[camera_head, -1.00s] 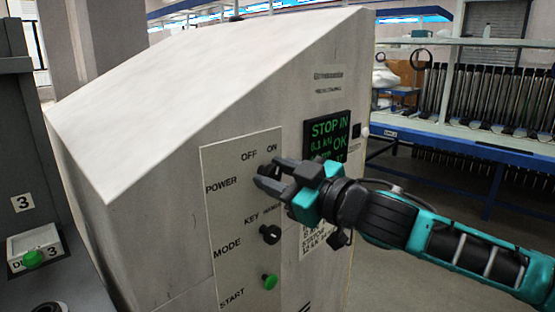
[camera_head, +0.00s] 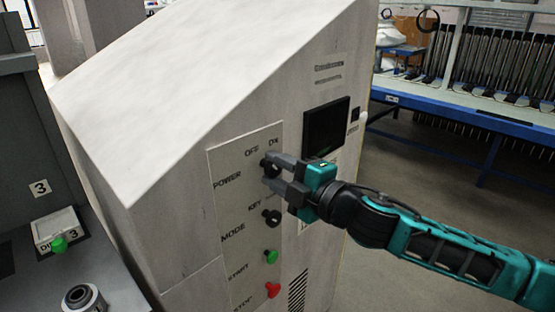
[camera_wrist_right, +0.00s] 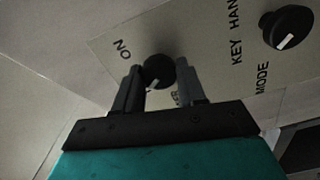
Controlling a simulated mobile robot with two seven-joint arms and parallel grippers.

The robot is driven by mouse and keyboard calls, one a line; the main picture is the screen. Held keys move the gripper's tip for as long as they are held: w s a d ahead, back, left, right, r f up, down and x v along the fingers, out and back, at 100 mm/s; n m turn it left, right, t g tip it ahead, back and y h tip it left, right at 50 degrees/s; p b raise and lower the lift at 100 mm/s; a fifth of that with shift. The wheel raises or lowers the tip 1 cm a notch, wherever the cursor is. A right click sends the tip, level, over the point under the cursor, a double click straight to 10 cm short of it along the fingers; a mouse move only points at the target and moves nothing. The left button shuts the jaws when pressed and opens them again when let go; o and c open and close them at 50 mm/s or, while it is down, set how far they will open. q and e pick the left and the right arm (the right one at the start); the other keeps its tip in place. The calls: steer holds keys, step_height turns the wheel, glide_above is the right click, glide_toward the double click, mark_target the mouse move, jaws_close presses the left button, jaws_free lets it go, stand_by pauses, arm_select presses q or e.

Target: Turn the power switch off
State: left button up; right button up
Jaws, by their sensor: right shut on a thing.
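The power switch (camera_head: 267,165) is a black rotary knob beside the POWER label, under the OFF and ON marks. It also shows in the right wrist view (camera_wrist_right: 157,72), with a white pointer mark. My right gripper (camera_head: 272,172) reaches in from the right and is shut on the knob, one finger on each side; the two fingers also show in the wrist view (camera_wrist_right: 158,82). The display (camera_head: 326,128) on the cabinet is dark. My left gripper is not in view.
Below the power switch are the mode knob (camera_head: 272,217), a green start button (camera_head: 271,256) and a red stop button (camera_head: 273,290). A grey station with a green button (camera_head: 58,244) stands at the left. A blue-edged rack table (camera_head: 470,121) stands at the back right.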

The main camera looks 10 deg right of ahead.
steer(key=shift+n+p, duration=0.45)
steer(key=shift+n, duration=0.45)
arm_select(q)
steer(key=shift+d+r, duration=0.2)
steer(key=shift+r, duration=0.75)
arm_select(e)
steer(key=shift+n, duration=0.4)
steer(key=o, duration=1)
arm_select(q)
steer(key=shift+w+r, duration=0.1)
arm_select(e)
steer(key=shift+o, duration=0.2)
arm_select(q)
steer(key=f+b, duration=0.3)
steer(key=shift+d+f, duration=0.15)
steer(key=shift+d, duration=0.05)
arm_select(e)
steer(key=v, duration=1.3)
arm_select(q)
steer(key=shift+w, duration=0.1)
